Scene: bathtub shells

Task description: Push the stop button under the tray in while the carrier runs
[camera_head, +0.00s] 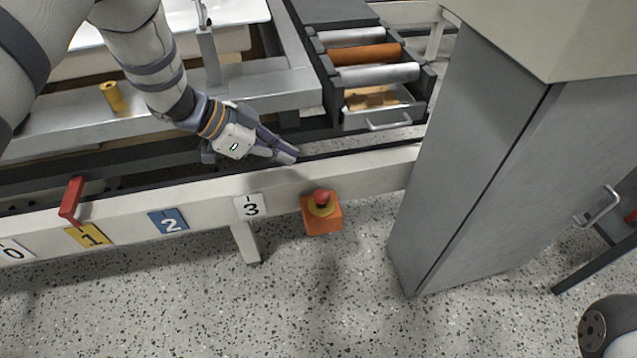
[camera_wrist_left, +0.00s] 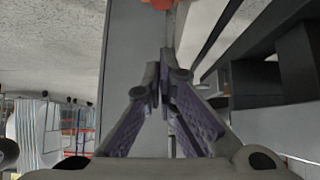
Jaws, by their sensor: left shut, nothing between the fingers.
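The stop button (camera_head: 322,196) is a red mushroom head on a yellow ring. It sits on an orange box (camera_head: 322,222) fixed at the pale rail, right of the number 3 plate. My left gripper (camera_head: 290,156) is shut and empty, above and slightly left of the button, apart from it. Its closed fingers (camera_wrist_left: 163,82) also show in the left wrist view, with an orange part at that view's top edge. The tray (camera_head: 380,114) with a handle lies below the rollers, up and right of the button. The grey carrier frame (camera_head: 245,90) is behind my left arm. My right gripper is out of view.
The pale rail (camera_head: 360,170) carries number plates and a red lever (camera_head: 71,199) at left. A tall grey cabinet (camera_head: 470,170) stands right of the button. A white tub (camera_head: 235,12) rests at the back. Speckled floor in front is clear.

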